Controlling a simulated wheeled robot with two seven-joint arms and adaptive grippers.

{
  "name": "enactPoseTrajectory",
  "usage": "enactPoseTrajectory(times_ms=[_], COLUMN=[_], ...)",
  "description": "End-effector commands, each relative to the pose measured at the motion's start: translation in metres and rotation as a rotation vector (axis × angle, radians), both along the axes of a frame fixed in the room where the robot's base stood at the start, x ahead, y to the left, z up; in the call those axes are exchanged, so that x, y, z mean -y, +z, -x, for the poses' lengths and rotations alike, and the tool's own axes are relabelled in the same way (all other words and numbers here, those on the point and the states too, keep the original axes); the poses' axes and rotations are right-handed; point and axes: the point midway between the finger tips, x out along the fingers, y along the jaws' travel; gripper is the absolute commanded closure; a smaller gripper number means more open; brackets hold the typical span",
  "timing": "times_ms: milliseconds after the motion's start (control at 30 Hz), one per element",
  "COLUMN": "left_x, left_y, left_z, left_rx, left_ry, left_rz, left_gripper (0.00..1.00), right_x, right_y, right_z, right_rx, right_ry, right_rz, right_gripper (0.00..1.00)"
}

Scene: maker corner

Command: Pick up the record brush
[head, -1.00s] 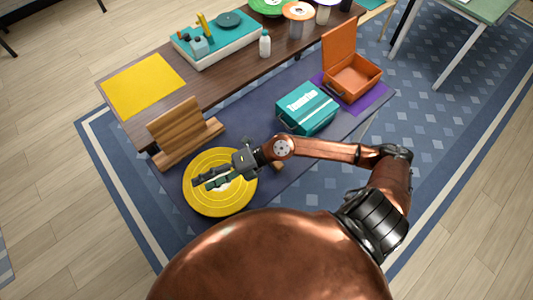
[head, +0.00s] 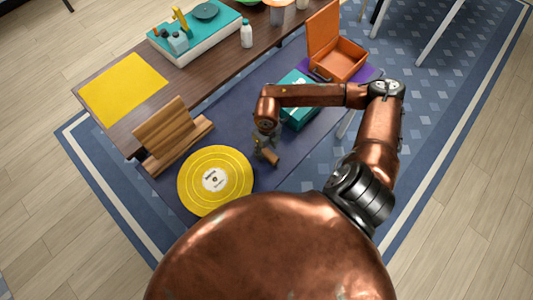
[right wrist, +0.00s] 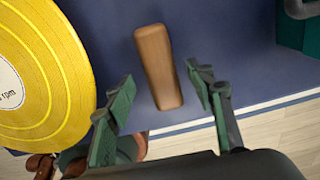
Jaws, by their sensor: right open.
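The record brush, a brown wooden block with rounded edges, lies on the dark blue tabletop (head: 222,138). In the right wrist view the brush (right wrist: 157,65) stretches up from between the fingers, with clear gaps on both sides. In the head view only part of the brush (head: 271,158) shows beside my gripper. My right gripper (right wrist: 160,88) is open, its two green-padded fingers on either side of the brush's near end, not closed on it. In the head view the right gripper (head: 264,146) points down, partly hidden by its own wrist. My left gripper is out of view.
A yellow record (head: 232,193) lies close to the left of the brush. A wooden stand (head: 172,137), a teal case (head: 298,112) and an open orange case (head: 340,62) stand around. A brown shelf behind holds a turntable (head: 210,40) and a white bottle (head: 247,36).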

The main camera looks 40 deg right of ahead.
Motion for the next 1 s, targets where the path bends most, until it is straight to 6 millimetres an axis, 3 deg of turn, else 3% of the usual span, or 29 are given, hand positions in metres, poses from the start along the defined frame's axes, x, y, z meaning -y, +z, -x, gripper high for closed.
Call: enactPoseTrajectory(times_ms=[200,433,1000], left_x=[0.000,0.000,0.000], left_y=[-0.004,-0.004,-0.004], left_z=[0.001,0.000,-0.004], left_rx=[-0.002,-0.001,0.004], left_ry=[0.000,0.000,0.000], left_rz=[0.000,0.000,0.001], left_gripper=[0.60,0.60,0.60], right_x=[0.002,0.002,0.002], right_y=[-0.032,-0.034,-0.033], right_z=[-0.002,-0.002,-0.002], right_rx=[-0.003,-0.002,-0.001], right_ry=[-0.003,-0.003,-0.003], right_rz=[-0.001,-0.001,-0.002], right_gripper=[0.51,0.51,0.89])
